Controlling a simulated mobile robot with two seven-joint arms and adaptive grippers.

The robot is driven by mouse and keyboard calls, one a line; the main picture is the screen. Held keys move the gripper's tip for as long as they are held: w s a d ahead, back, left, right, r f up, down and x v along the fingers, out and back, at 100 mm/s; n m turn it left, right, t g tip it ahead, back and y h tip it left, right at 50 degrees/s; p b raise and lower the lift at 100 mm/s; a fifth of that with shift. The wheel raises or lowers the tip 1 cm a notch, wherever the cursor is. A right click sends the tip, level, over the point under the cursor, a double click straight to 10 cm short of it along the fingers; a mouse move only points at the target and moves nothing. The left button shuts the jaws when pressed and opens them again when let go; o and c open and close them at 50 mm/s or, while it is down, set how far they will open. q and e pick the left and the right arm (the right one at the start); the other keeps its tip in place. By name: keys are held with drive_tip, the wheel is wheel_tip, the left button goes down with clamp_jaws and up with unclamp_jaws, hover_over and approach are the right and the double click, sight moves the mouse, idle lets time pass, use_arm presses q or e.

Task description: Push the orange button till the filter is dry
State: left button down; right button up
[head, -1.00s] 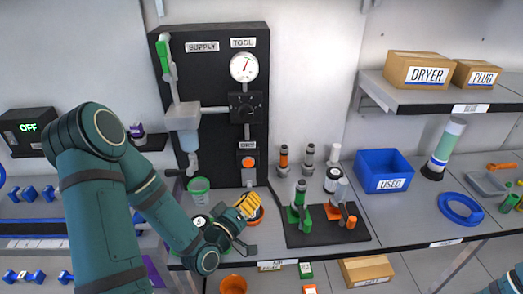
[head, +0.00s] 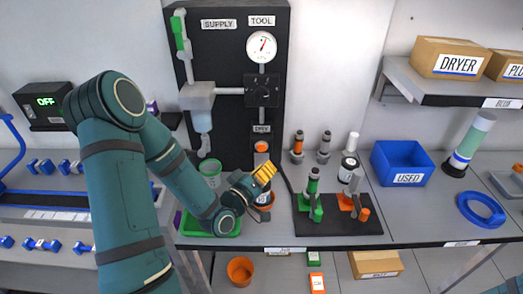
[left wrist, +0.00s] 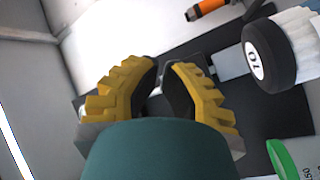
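The orange button (head: 262,147) sits under the DRY label on the black panel (head: 228,120) in the head view. My left gripper (head: 266,172) has yellow ridged fingers and is just below and in front of the button, apparently apart from it. In the left wrist view its two fingers (left wrist: 160,70) stand a narrow gap apart with nothing held between them. The button cannot be made out in the wrist view. A filter cannot be identified with certainty. My right gripper is not in view.
A gauge (head: 262,47) and black knob box (head: 263,90) are above the button. An orange-rimmed cup (head: 264,200) is close below my gripper. A black stand (head: 335,222) with green and orange fittings is to the right. A display at left (head: 46,102) reads OFF.

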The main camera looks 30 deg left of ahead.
sight(262, 148)
use_arm(q)
drive_tip(key=w+a, duration=0.1)
drive_tip(key=w, duration=0.1)
drive_tip(key=w+a, duration=0.1)
drive_tip(key=w, duration=0.1)
drive_tip(key=shift+a+p, duration=0.15)
drive_tip(key=shift+p, duration=0.25)
drive_tip(key=shift+w+a, duration=0.45)
drive_tip(key=shift+w, duration=0.2)
drive_tip(key=shift+w, duration=0.15)
idle(0.6)
drive_tip(key=shift+w+a+b, duration=0.2)
drive_tip(key=shift+w+b, duration=0.05)
drive_tip(key=shift+b, duration=0.1)
drive_tip(key=shift+w+a, duration=0.25)
drive_tip(key=shift+w, duration=0.1)
idle(0.7)
idle(0.3)
drive_tip(key=shift+s+d+b, duration=0.45)
drive_tip(key=shift+s, duration=0.3)
